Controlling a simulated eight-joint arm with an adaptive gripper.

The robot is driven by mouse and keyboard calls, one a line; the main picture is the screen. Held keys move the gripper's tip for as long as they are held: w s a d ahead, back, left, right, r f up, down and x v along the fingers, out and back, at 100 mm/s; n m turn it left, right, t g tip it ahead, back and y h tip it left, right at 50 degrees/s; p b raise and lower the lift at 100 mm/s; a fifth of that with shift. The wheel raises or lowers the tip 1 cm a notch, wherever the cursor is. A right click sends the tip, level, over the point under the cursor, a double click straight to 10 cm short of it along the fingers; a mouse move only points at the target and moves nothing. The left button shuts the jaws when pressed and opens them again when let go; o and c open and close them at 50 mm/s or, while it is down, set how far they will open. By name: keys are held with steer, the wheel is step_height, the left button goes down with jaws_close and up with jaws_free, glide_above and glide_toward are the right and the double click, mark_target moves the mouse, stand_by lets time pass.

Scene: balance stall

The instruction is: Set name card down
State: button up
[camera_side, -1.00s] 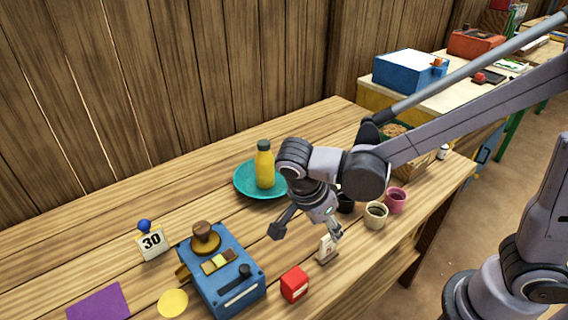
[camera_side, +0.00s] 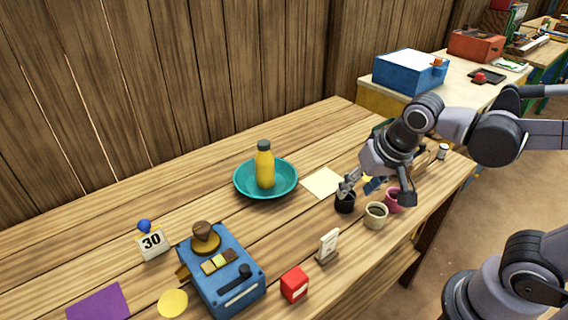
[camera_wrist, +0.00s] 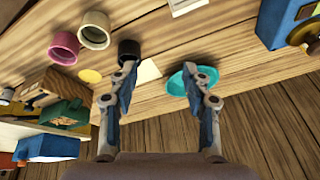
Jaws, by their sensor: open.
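A small white card (camera_side: 328,246), probably the name card, stands upright on the wooden table near its front edge; the mark on its face is too small to read. A pale shape at the top edge of the wrist view (camera_wrist: 186,5) looks like the same card. My gripper (camera_side: 377,192) is open and empty, up and to the right of the card, over the cups. Its fingers spread apart in the wrist view (camera_wrist: 160,72), one overlapping the black cup (camera_wrist: 129,50). A second card reading 30 (camera_side: 152,243), with a blue knob, stands at left.
A black cup (camera_side: 345,203), a cream cup (camera_side: 375,216) and a pink cup (camera_side: 395,201) sit close under my gripper. A teal plate (camera_side: 243,186) holds a yellow bottle (camera_side: 265,168). A blue device (camera_side: 232,290) and red box (camera_side: 294,285) stand left of the card.

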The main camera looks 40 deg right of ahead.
steer(key=shift+s+d+r+n+t, duration=0.2)
steer(key=shift+d+n+t, duration=0.3)
steer(key=shift+n, duration=0.35)
steer(key=shift+s+d+r+n+t, duration=0.1)
steer(key=shift+d+r+n+t, duration=0.1)
steer(key=shift+d+n+t, duration=0.45)
steer(key=shift+s+d+r+n+t, duration=0.1)
steer(key=shift+d+r+n+t, duration=0.25)
steer(key=shift+n, duration=0.65)
